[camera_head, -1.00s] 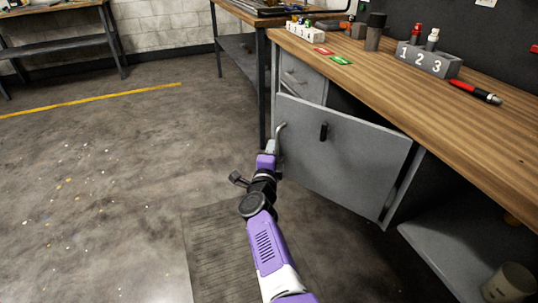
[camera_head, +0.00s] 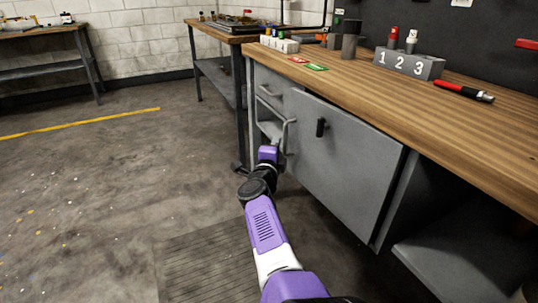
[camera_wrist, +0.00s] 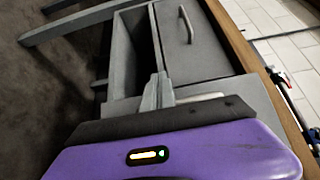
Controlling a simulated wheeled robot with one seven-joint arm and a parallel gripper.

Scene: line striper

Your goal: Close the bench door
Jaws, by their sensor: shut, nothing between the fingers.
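My gripper (camera_head: 280,143) is at that left edge, low beside the gap, left of and below the knob. In the wrist view its two grey fingers (camera_wrist: 156,92) are together with nothing between them, in front of the cabinet. I cannot tell whether they touch the door.
A grey drawer (camera_head: 272,92) with a bar handle sits left of the door. A second bench (camera_head: 217,78) stands behind. The floor (camera_head: 90,190) at left is open.

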